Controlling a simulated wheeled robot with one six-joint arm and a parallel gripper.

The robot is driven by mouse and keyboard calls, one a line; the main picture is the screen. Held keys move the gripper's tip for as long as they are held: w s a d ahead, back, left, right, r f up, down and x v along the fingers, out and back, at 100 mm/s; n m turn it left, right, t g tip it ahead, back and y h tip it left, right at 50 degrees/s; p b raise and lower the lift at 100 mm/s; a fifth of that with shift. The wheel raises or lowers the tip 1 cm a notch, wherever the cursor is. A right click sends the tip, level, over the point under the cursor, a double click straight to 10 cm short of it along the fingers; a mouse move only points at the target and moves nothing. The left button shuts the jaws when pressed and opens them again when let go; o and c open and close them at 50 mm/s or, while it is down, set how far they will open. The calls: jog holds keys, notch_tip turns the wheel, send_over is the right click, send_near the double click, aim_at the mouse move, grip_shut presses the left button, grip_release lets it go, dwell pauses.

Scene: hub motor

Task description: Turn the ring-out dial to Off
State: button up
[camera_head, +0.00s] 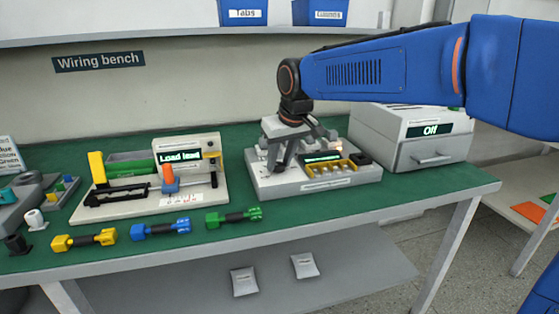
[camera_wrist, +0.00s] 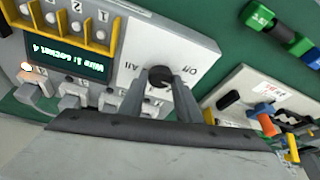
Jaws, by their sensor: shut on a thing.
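The ring-out dial is a small dark round knob (camera_wrist: 158,76) on the light top panel of the ring-out box (camera_head: 262,184). Marks beside it read "Off" and "All", upside down in the wrist view. My gripper (camera_head: 277,168) reaches down onto the left part of the box, its fingers closed on either side of the knob; the fingers also show in the wrist view (camera_wrist: 159,84). I cannot tell which mark the knob points to. The box display (camera_wrist: 66,57) seems to read "Wire 1: Socket 4".
A yellow numbered socket rack (camera_head: 331,169) and a lit lamp (camera_wrist: 25,67) are on the box. A grey drawer unit (camera_head: 400,150) showing "Off" stands right. A "Load lead" fixture (camera_head: 140,203) stands left. Yellow, blue and green leads (camera_head: 160,229) lie along the front.

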jog(key=n+y, duration=0.1)
jog(key=n, duration=0.2)
jog(key=n+g, duration=0.1)
jog(key=n, duration=0.2)
jog(key=shift+w+d+y, duration=0.15)
jog(key=shift+w+y, duration=0.05)
jog(key=shift+y, duration=0.2)
jog(key=shift+g, duration=0.3)
jog(key=o, duration=1.1)
jog(key=shift+c, duration=0.2)
jog(key=v, duration=1.7)
jog(key=shift+r, duration=0.2)
jog(key=shift+d, duration=0.15)
